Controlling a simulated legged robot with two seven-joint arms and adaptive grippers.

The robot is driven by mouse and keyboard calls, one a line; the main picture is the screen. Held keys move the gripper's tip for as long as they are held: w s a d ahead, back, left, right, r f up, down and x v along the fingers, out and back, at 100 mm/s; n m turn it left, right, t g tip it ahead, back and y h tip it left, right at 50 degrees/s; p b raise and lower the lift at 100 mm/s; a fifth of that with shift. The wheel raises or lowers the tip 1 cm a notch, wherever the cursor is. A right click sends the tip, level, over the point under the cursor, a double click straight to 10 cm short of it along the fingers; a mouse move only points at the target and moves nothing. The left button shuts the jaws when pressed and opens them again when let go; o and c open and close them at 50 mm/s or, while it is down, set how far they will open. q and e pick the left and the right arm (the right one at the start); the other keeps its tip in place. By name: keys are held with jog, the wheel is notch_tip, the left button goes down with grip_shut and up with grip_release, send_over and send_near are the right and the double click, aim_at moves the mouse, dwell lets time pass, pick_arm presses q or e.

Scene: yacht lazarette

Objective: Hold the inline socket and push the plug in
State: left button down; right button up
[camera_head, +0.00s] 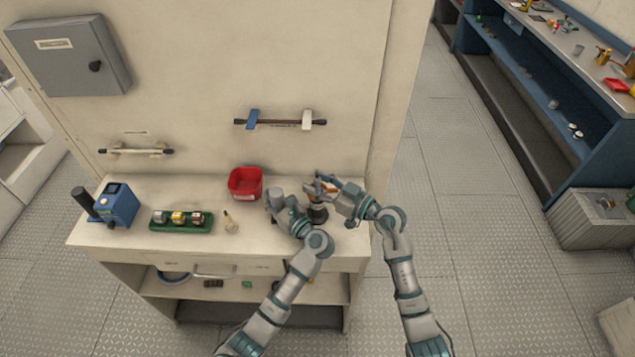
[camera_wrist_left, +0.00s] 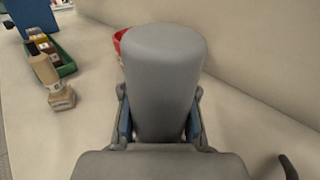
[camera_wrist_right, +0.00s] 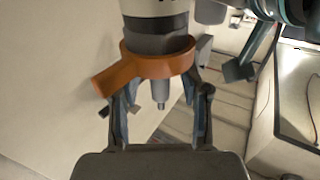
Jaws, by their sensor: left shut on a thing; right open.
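My left gripper (camera_head: 281,205) is shut on a smooth grey cylinder (camera_wrist_left: 165,65) and holds it upright above the bench; I cannot tell if it is the socket or the plug. In the head view the cylinder (camera_head: 275,194) stands left of my right gripper (camera_head: 328,187). The right gripper is open. Its fingers are on either side of a grey pin (camera_wrist_right: 160,92) that sticks out of an orange collar (camera_wrist_right: 150,68) with a side tab. A dark and pale round body (camera_wrist_right: 157,32) adjoins the collar. Whether the fingers touch it is unclear.
A red bin (camera_head: 244,184) stands behind the left gripper. A small bottle (camera_head: 230,222), a green tray (camera_head: 181,222) with several jars and a blue device (camera_head: 118,204) stand to the left. The bench front between bottle and left arm is clear.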

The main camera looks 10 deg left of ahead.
jog(key=v, duration=1.2)
jog(key=shift+f, duration=0.1)
pick_arm(q)
jog(key=c, duration=0.8)
grip_release()
jog(key=shift+c, duration=0.2)
jog(key=v, duration=1.2)
jog(key=shift+d, duration=0.15)
